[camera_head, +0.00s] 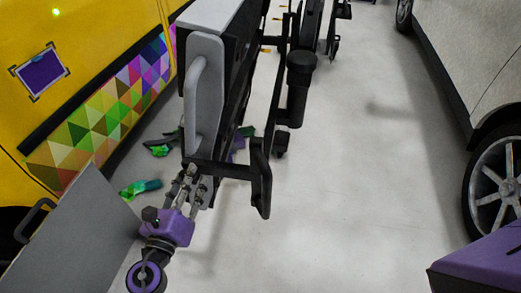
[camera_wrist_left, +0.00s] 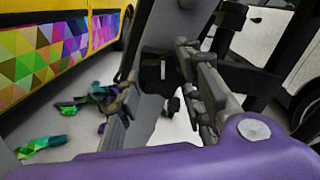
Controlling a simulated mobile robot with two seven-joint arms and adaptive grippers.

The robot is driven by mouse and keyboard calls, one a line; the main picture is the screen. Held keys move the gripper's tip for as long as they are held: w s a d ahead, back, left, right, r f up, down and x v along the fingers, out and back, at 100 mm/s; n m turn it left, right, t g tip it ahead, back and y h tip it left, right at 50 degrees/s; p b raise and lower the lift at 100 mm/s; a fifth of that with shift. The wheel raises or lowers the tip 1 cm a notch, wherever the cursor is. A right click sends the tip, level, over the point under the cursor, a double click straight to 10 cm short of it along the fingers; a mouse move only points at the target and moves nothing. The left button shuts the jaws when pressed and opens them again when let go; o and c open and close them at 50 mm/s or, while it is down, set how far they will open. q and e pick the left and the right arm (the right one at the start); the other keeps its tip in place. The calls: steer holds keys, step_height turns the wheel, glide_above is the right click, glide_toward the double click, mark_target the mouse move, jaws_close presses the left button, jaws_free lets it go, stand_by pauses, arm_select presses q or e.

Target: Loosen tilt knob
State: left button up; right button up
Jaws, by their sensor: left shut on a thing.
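My left gripper (camera_head: 188,185), purple with grey fingers, is at the lower end of a tall grey-and-black machine (camera_head: 205,85). Its fingers reach up to the black frame bar below the grey handle. In the left wrist view the fingers (camera_wrist_left: 165,100) stand on both sides of a small black part (camera_wrist_left: 157,73) on the machine, which seems to be the tilt knob. The gripper is shut on it. In the head view the fingers and frame hide the knob. My right gripper is not in view.
A yellow van (camera_head: 85,60) with coloured triangle wrap stands at left. A grey panel (camera_head: 80,240) with a black handle is at lower left. Vinyl scraps (camera_head: 140,188) lie on the floor. A light-coloured car (camera_head: 470,70) stands at right. The floor (camera_head: 350,170) between is clear.

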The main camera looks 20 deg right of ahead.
arm_select(q)
steer(key=n+p, duration=0.2)
steer(key=n, duration=0.3)
steer(key=n+p, duration=0.3)
steer(key=n, duration=0.1)
steer(key=n+p, duration=0.2)
steer(key=n, duration=0.3)
steer(key=shift+s+d+f+n, duration=0.1)
steer(key=shift+s+f+n, duration=0.15)
steer(key=shift+f+n, duration=0.05)
steer(key=n+p, duration=0.2)
steer(key=n, duration=0.1)
steer(key=shift+d+n, duration=0.1)
steer(key=shift+n, duration=0.2)
steer(key=shift+c, duration=0.2)
steer(key=n+p, duration=0.1)
steer(key=n, duration=0.2)
steer(key=shift+s+d+n, duration=0.1)
steer(key=shift+n, duration=0.2)
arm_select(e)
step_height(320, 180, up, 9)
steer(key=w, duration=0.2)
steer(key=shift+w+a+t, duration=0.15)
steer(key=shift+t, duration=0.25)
arm_select(q)
steer(key=shift+o, duration=0.2)
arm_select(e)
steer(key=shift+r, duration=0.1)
